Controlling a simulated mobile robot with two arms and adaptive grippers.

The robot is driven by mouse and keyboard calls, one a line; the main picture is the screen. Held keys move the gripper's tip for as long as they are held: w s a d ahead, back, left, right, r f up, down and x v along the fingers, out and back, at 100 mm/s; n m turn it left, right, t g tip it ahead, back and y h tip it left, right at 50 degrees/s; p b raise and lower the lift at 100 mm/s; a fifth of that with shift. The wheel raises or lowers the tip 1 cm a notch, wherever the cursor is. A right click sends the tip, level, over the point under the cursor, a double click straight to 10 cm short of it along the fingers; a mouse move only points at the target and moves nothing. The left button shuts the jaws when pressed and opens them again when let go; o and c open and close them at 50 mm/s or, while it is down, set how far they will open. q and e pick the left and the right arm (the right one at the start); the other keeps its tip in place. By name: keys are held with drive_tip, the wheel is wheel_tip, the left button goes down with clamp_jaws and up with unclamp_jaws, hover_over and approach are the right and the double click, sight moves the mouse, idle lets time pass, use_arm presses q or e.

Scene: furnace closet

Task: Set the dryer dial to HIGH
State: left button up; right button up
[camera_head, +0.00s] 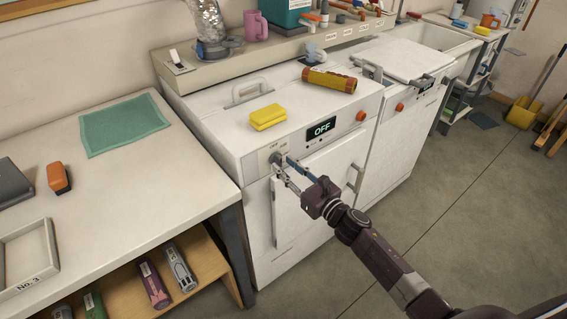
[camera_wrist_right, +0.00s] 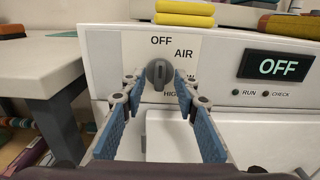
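The dryer dial (camera_wrist_right: 158,74) is a grey round knob with an upright grip bar on the front of the white dryer (camera_head: 225,120). OFF is printed above it, AIR at upper right, a partly covered label at right, and HIGH below. The bar stands vertical; I cannot tell which end is the pointer. The dryer display (camera_wrist_right: 279,67) reads OFF. My right gripper (camera_wrist_right: 159,84) is open, with its blue-padded fingers on either side of the dial and gaps visible between them and the knob. It also shows at the dial in the head view (camera_head: 282,164). My left gripper is not in view.
Yellow sponges (camera_head: 268,117) and an orange-brown cylinder (camera_head: 329,80) lie on the dryer top. A workbench (camera_head: 140,190) stands close on the left. A second white machine (camera_head: 400,120) stands at right. The floor (camera_head: 450,220) in front is clear.

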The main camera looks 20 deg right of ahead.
drive_tip(key=shift+w+a, duration=0.2)
drive_tip(key=shift+w, duration=0.3)
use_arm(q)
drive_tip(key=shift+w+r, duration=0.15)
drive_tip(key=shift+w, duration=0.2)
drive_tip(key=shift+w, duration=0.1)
use_arm(e)
clamp_jaws()
